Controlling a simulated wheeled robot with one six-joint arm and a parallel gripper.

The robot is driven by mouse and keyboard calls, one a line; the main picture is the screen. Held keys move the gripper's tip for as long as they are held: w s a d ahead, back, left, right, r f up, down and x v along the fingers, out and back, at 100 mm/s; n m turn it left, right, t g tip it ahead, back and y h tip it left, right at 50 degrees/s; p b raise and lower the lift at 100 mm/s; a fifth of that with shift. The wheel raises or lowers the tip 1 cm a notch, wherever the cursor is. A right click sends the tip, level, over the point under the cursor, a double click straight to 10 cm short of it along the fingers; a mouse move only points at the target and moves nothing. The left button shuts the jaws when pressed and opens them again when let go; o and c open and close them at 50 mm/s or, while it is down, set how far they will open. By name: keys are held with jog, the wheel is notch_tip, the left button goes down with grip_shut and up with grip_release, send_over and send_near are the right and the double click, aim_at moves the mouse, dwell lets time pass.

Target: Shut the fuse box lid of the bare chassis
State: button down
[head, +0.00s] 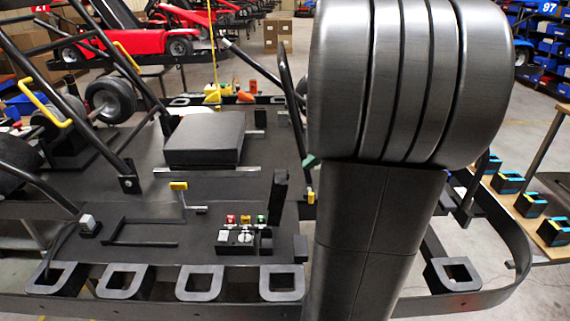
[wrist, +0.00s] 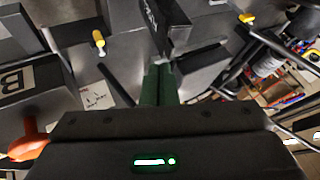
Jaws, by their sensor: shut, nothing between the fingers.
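The bare chassis (head: 140,225) is a dark flat kart frame with a black seat pad. On its near part sits a small black box (head: 236,242) with red, yellow and green pieces and a white dial. A dark upright panel (head: 279,195) stands at the box's right rear; it looks like a raised lid, but I cannot be sure. In the wrist view my gripper (wrist: 159,82) has its dark green fingers together, empty, with the tips close to a dark panel (wrist: 187,22). I cannot tell whether they touch. My arm hides much of the chassis's right side in the head view.
A yellow-topped lever (head: 179,188) stands left of the box. Roll bars and a wheel (head: 110,100) rise at left. Square brackets (head: 200,283) line the front edge. An orange knob (wrist: 30,140) is near my gripper. A bench (head: 525,210) stands at right.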

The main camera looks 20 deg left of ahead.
jog(key=x, duration=0.6)
jog(key=shift+d, duration=0.15)
jog(key=shift+r+p, duration=0.1)
jog(key=shift+p, duration=0.25)
